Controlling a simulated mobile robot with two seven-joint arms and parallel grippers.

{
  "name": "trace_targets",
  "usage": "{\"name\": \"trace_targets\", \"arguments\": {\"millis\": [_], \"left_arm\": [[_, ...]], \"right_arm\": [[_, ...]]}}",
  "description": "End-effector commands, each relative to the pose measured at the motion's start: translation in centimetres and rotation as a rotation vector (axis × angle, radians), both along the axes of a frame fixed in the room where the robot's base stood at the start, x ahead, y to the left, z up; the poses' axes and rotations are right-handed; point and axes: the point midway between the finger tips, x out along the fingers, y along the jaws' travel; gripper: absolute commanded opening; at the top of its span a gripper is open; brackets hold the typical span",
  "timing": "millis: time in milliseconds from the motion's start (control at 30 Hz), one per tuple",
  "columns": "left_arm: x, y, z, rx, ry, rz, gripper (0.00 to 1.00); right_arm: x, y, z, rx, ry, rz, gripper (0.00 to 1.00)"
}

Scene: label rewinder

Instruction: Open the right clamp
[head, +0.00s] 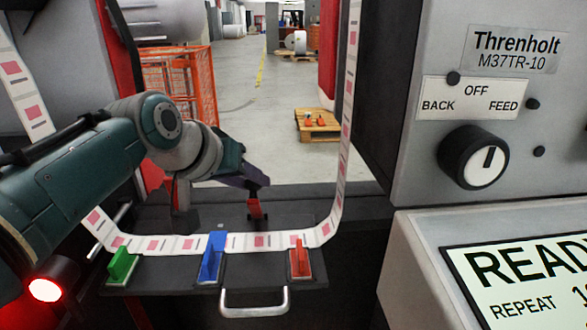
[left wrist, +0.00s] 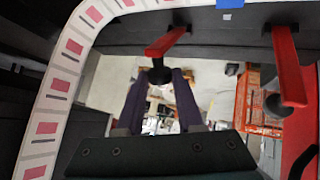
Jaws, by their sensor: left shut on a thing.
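The right clamp (head: 256,210) is a red lever on the dark plate behind the label strip. In the left wrist view it is the left one of two red levers (left wrist: 166,42), with a dark round knob (left wrist: 160,76) at its end. My left gripper (head: 255,186) reaches over from the left and is shut on that knob. In the left wrist view its two purple fingers (left wrist: 160,82) lie on either side of the knob. The left clamp (left wrist: 287,70), also red with a dark knob, is apart from the gripper. My right gripper is out of view.
The label strip (head: 205,243) runs along the plate front and up at right. Green (head: 121,265), blue (head: 212,258) and red (head: 300,259) handles stand there, above a metal handle (head: 254,304). The control panel with its knob (head: 473,157) fills the right side.

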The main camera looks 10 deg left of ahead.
Motion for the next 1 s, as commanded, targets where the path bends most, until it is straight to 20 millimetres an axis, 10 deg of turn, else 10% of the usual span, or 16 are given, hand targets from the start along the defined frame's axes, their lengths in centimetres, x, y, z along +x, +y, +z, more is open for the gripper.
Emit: {"name": "trace_targets", "arguments": {"millis": [300,333,433,1000], "left_arm": [[0.6,0.0,1.0,-0.003,-0.027,0.003,0.00],[0.6,0.0,1.0,-0.003,-0.027,0.003,0.40],[0.5,0.0,0.9,-0.003,-0.024,0.002,0.49],[-2.1,0.7,3.1,0.001,-0.016,0.002,0.49]], "right_arm": [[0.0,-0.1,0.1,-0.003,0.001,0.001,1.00],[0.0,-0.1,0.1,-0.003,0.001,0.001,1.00],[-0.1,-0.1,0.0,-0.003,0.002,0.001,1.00],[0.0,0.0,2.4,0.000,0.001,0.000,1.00]]}}
